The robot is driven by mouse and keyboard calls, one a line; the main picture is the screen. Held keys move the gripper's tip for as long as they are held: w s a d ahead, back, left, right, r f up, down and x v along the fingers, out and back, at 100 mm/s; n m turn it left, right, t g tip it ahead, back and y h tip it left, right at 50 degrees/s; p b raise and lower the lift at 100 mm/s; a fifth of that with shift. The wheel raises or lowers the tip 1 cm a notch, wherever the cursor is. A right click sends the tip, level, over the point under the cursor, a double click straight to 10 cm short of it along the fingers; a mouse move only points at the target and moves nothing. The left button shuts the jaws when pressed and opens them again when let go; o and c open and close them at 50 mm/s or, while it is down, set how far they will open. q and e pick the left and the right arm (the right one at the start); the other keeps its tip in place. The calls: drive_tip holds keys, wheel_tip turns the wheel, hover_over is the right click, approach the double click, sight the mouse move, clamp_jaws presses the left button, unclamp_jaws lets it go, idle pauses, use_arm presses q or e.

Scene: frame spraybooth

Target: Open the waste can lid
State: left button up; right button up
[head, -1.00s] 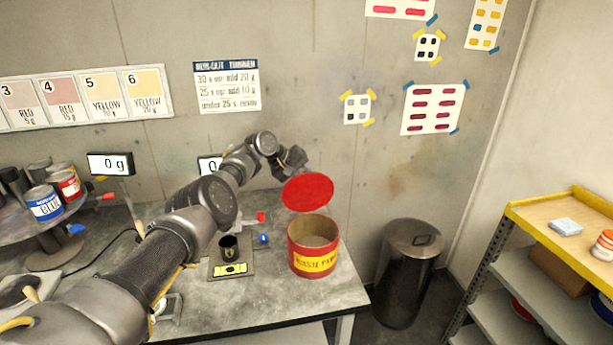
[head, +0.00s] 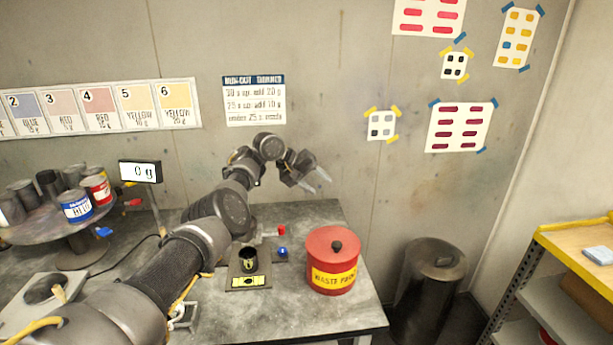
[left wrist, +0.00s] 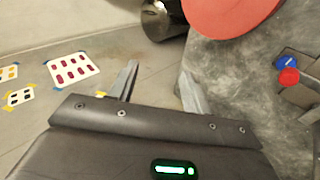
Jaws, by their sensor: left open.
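The red waste can (head: 332,276) with a yellow "WASTE" label stands upright near the right end of the bench. Its red lid (head: 318,243), with a black knob (head: 337,246), lies flat over the can's mouth, so the inside is hidden. My left gripper (head: 320,181) is open and empty, up behind the can and apart from the lid. In the left wrist view, the open fingers (left wrist: 157,82) have nothing between them, and the red lid (left wrist: 225,12) shows at the top edge. My right gripper is not in view.
A small dark cup (head: 249,259) and red and blue knobs (head: 282,252) stand left of the can. A turntable with paint cans (head: 76,207) is at the left. A metal bin (head: 430,285) stands on the floor past the bench, beside a yellow-edged shelf (head: 570,238).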

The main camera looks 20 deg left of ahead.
use_arm(q)
drive_tip(key=shift+b+v, duration=0.35)
drive_tip(key=shift+v, duration=2)
